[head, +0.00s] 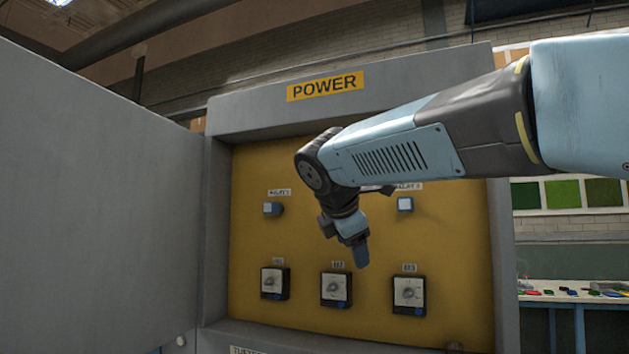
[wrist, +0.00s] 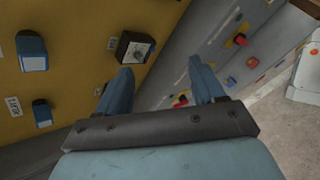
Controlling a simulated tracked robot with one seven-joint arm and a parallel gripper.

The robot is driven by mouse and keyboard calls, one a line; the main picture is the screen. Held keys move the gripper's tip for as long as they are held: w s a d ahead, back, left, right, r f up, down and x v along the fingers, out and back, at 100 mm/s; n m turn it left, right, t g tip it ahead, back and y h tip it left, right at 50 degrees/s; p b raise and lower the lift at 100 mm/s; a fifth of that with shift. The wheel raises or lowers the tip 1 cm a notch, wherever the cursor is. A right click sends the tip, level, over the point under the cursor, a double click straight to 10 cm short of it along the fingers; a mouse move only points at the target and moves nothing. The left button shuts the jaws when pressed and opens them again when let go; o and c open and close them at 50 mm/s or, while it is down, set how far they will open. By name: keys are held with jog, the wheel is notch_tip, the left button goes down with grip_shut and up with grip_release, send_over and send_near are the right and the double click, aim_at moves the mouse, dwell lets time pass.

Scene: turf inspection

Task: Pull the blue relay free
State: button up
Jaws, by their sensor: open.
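The yellow power panel (head: 385,320) carries a small blue relay (head: 272,208) at upper left under a "RELAY 1" label. Another blue relay with a pale face (head: 404,204) sits at upper right. The arm covers the panel's upper middle, so I cannot tell what is there. In the wrist view, two blue relays, an upper one (wrist: 32,50) and a lower one (wrist: 42,113), stand out from the panel at left. My gripper (head: 360,258) points downward in front of the panel's middle. In the wrist view its fingers (wrist: 160,68) are apart with nothing between them, to the right of both relays.
A row of breakers with dials, left (head: 275,283), middle (head: 336,288) and right (head: 409,294), runs below the relays. The grey cabinet door (head: 100,190) stands open at left. A bench (head: 570,297) with small coloured items is at far right.

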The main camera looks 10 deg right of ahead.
jog(key=w+a+r+n+t+h, duration=0.1)
jog(key=w+a+r+n+h, duration=0.15)
jog(key=w+r+n, duration=0.35)
jog(key=w+a+r+n+t+h, duration=0.1)
jog(key=w+a+r+n+t, duration=0.2)
jog(key=r, duration=0.5)
jog(key=shift+n+g+y, duration=0.35)
jog(key=shift+n+g, duration=0.05)
jog(key=shift+g, duration=0.3)
jog(key=x, duration=1.4)
jog(key=shift+w+r, duration=0.1)
jog(key=shift+r, duration=0.1)
jog(key=c, duration=1.1)
